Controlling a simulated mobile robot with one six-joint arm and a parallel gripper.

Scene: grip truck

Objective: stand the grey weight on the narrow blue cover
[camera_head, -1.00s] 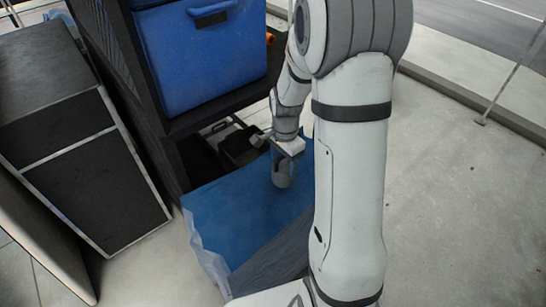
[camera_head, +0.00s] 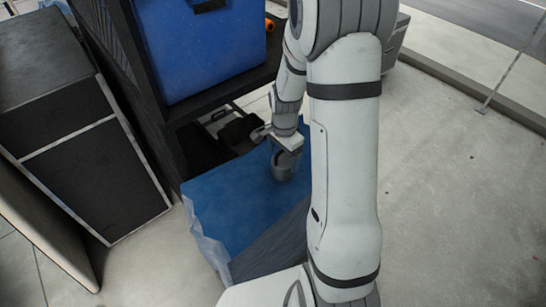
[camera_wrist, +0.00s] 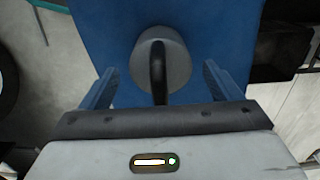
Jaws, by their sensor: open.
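The grey weight (camera_head: 283,171) stands upright on the blue cover (camera_head: 225,205). In the wrist view the weight (camera_wrist: 176,61) is a round grey body with a dark handle across its top, and the blue cover (camera_wrist: 105,28) lies beneath it. My gripper (camera_wrist: 160,82) is open, with one finger on each side of the weight and visible gaps between them. In the head view my gripper (camera_head: 284,146) is just above the weight and partly hides its top. Whether the weight's underside sits flat is hidden.
A dark shelf (camera_head: 165,112) bearing a blue box (camera_head: 205,55) stands behind the cover. A black case (camera_head: 105,185) stands on the left. A small dark object (camera_head: 238,131) lies behind the cover, near my gripper. Pale floor (camera_head: 450,190) at the right is clear.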

